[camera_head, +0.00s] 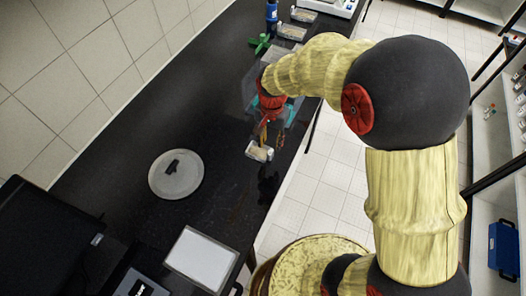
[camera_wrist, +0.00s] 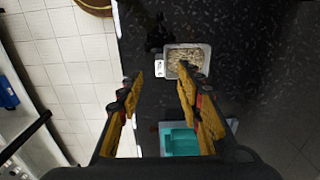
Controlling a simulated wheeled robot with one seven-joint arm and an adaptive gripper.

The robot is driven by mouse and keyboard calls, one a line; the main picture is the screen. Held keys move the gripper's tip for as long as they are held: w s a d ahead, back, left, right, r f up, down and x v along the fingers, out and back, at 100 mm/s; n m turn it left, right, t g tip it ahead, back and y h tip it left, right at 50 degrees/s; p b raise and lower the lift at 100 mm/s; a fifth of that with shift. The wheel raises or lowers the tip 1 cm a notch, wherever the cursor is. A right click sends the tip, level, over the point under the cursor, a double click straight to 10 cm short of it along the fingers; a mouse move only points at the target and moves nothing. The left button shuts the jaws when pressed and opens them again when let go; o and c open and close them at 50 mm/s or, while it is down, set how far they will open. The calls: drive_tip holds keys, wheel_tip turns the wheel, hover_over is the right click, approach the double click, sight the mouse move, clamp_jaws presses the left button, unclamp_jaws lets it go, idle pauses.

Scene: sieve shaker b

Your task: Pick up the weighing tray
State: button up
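A small pale tray with grainy tan contents and a white tag (camera_head: 259,151) sits on the black bench near its right edge. I take it for the weighing tray. In the wrist view the same tray (camera_wrist: 200,47) lies just beyond my fingertips, right of the middle. My gripper (camera_wrist: 160,72) is open, with nothing between its fingers. The right finger overlaps the tray's lower part in that view; the left finger is well to its left. In the head view my gripper (camera_head: 265,130) is just above the tray in the picture, pointing down, partly hidden by my arm.
A teal-floored container (camera_wrist: 180,142) is close to my gripper. More small trays (camera_head: 291,32), a green stand (camera_head: 261,43) and a blue bottle (camera_head: 272,12) stand farther along. A round grey lid (camera_head: 176,174) and white panel (camera_head: 201,259) lie nearer.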

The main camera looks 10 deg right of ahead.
sight(270, 151)
drive_tip(key=f, duration=0.2)
drive_tip(key=f+b, duration=0.1)
drive_tip(key=f, duration=0.4)
drive_tip(key=shift+w+f, duration=0.25)
drive_tip(key=shift+c, duration=0.2)
drive_tip(key=c, duration=0.9)
